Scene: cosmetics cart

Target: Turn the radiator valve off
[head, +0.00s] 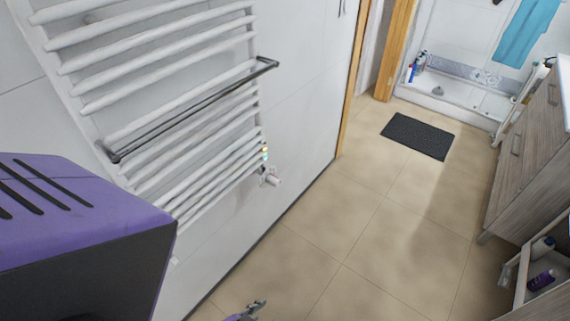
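The radiator valve (272,178) is a small pale knob with a metal fitting. It sits at the lower right end of the white towel radiator (170,95) on the left wall. The valve's setting is too small to read. A small part of a gripper (250,309), seemingly my left one, shows at the bottom edge, below the valve and well apart from it. Its fingers are mostly cut off, so I cannot tell whether it is open or shut. My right gripper is not in view.
A dark towel bar (190,111) juts out from the radiator. Beige tiled floor (375,235) lies open right of the valve, with a dark mat (418,136) farther back. A wooden cabinet (525,150) and a low cart (530,285) stand at the right.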

